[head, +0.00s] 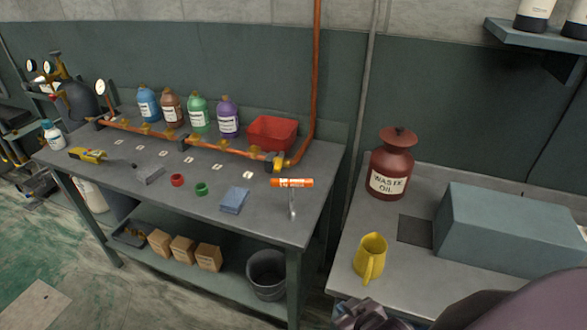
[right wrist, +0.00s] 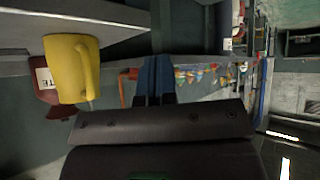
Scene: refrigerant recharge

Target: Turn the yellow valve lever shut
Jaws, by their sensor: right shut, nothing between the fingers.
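A copper pipe (head: 185,142) runs along the back of the left workbench, with several brass valve fittings on it. A yellow lever-like piece (head: 279,161) sits at the pipe's right end, beside the rising copper pipe; its exact angle is too small to tell. My right gripper (head: 364,317) is at the bottom edge of the head view, in front of the right bench and well apart from the pipe. In the right wrist view its blue fingers (right wrist: 154,78) are together with nothing between them. The pipe fittings (right wrist: 195,76) show small and sideways beyond the fingers. My left gripper is not in view.
A yellow jug (head: 370,257) stands near the right bench's front edge, close to my right gripper. A waste oil can (head: 391,166) and a grey-blue box (head: 500,225) are behind. An orange-handled tool (head: 292,184) and blue cloth (head: 235,200) lie on the left bench.

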